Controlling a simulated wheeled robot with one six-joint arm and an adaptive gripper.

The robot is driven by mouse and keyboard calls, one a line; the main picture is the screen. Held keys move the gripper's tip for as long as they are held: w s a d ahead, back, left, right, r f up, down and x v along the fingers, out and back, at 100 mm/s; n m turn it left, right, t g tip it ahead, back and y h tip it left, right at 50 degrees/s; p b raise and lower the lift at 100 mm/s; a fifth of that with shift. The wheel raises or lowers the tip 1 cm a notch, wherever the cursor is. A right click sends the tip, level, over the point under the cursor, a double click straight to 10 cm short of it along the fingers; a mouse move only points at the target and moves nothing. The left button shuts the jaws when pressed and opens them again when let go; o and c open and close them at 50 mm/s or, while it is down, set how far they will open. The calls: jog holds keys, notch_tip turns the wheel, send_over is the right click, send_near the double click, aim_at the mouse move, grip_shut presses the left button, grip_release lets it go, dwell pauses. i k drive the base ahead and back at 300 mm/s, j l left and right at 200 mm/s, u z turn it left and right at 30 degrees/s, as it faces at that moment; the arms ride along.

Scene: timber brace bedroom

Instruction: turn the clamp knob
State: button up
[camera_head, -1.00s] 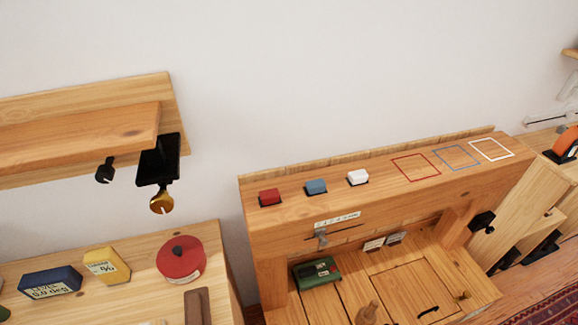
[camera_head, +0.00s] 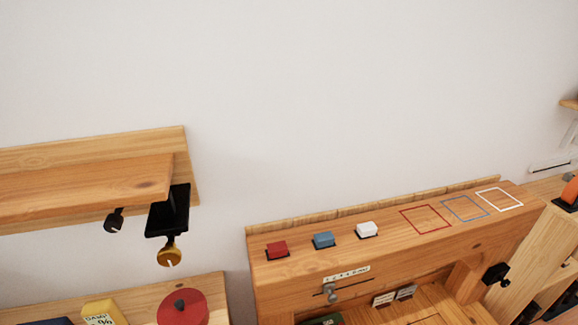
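A black clamp (camera_head: 168,212) hangs at the right end of the wooden wall shelf. A brass-coloured knob (camera_head: 169,253) with a slot sits at the bottom of the clamp. A smaller black knob (camera_head: 114,222) hangs under the shelf to its left. Another black knob-like fitting (camera_head: 497,273) is on the right side of the wooden bench unit. Which of these the task means is not marked. My gripper is not in view.
The wooden shelf (camera_head: 80,187) is fixed to the bare wall. Below it, a tabletop (camera_head: 150,297) holds a red round container (camera_head: 183,308) and a yellow box (camera_head: 103,311). The bench unit (camera_head: 330,258) carries red, blue and white blocks and coloured outlines.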

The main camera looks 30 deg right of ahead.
aim_at(505, 283)
jog(key=z, duration=1.9)
jog(key=i+l+z, duration=0.1)
jog(key=i+l, duration=0.5)
jog(key=l, duration=0.15)
